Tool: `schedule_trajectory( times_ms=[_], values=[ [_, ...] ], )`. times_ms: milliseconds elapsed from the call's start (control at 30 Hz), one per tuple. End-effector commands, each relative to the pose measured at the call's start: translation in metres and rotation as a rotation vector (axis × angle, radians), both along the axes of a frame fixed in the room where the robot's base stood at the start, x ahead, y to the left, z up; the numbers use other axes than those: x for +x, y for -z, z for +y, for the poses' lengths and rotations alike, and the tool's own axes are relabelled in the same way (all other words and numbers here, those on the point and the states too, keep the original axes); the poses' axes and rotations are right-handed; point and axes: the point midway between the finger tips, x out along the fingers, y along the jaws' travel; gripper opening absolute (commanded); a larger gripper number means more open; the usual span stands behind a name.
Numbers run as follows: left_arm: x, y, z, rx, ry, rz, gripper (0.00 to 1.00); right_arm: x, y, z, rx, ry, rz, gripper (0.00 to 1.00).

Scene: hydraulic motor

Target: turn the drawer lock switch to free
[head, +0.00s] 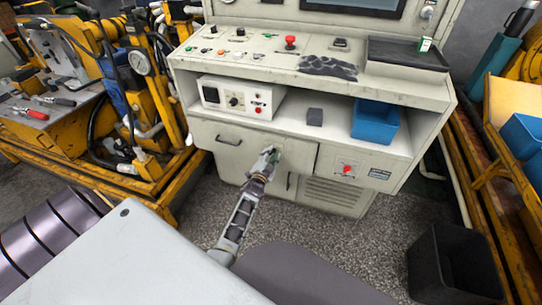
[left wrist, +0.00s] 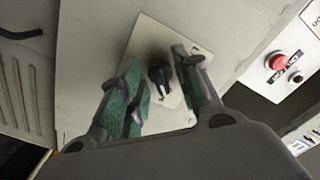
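The drawer lock switch (left wrist: 159,74) is a black rotary knob on a pale square plate (left wrist: 150,37) on the cabinet front, seen in the left wrist view. My left gripper (left wrist: 158,66) is open, with one green-padded finger on each side of the knob. Gaps show between the fingers and the knob, so it does not look gripped. In the head view my left gripper (head: 271,155) is at the cabinet front, right of the drawer (head: 235,150), and hides the switch. My right gripper is not in view.
A red button (head: 347,170) sits on a panel to the right. Above are an open shelf with a white control box (head: 240,98), a small grey block (head: 314,116) and a blue bin (head: 376,121). A black bin (head: 450,265) stands on the floor at right.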

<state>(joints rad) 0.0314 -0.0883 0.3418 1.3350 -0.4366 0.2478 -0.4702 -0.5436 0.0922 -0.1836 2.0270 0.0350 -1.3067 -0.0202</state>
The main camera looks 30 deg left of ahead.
Motion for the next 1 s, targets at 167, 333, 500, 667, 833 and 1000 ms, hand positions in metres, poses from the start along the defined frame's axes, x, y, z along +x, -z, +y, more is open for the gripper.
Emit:
schedule_trajectory(
  times_ms=[167, 333, 500, 667, 833, 1000],
  values=[
    [0.000, -0.004, 0.000, 0.000, 0.000, -0.001, 0.33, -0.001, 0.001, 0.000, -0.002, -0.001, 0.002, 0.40],
    [0.000, -0.013, 0.000, 0.001, 0.001, -0.002, 0.33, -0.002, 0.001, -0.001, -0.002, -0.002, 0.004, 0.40],
    [0.000, -0.029, 0.001, 0.002, 0.001, -0.006, 0.33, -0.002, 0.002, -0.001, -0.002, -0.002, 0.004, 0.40],
    [0.002, -0.049, 0.002, 0.005, 0.000, -0.012, 0.33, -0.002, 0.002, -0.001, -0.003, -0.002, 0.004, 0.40],
    [0.002, -0.070, 0.002, 0.007, 0.001, -0.016, 0.35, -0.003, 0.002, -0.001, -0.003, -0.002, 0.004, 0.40],
    [0.002, -0.088, 0.003, 0.008, 0.000, -0.014, 0.33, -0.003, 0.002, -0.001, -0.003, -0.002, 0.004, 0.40]
  ],
)
